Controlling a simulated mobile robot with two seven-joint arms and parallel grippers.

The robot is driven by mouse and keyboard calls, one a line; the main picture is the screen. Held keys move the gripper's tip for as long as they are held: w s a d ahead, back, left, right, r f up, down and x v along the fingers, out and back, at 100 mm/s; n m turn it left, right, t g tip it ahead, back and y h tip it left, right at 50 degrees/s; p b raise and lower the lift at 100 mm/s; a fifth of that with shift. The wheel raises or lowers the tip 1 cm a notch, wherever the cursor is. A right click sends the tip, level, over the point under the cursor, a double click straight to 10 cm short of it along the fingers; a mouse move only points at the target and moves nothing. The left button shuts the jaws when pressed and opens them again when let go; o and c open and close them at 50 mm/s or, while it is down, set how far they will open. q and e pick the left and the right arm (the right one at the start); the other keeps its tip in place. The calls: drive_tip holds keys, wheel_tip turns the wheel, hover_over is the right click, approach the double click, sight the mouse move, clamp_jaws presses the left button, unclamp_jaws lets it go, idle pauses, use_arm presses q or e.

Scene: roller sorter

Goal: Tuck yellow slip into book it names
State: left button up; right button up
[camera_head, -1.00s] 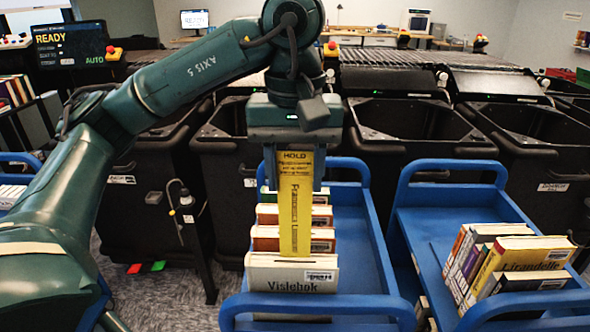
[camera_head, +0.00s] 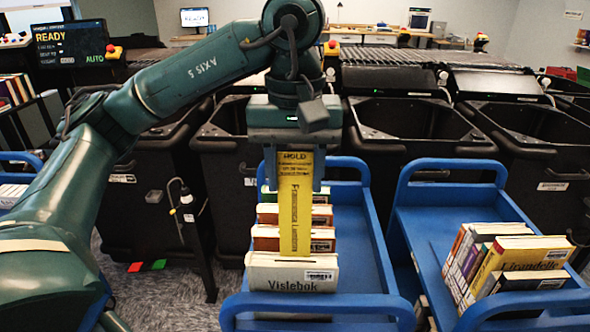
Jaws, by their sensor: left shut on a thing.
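My left gripper (camera_head: 294,184) is shut on the yellow slip (camera_head: 295,215), which hangs upright and has "HOLD" printed at its top. The slip's lower end meets the top of the white book marked "Vislebok" (camera_head: 292,273); I cannot tell whether it is between the pages or just behind or in front of them. Behind that book, orange-brown books (camera_head: 270,238) and a green one stand in a row on the blue cart (camera_head: 352,262). My right gripper is not in view.
A second blue cart (camera_head: 425,240) at right holds several leaning books, one a yellow book marked "Lirandelle" (camera_head: 500,262). Black bins (camera_head: 410,150) stand behind both carts. The right part of the near cart's shelf is clear.

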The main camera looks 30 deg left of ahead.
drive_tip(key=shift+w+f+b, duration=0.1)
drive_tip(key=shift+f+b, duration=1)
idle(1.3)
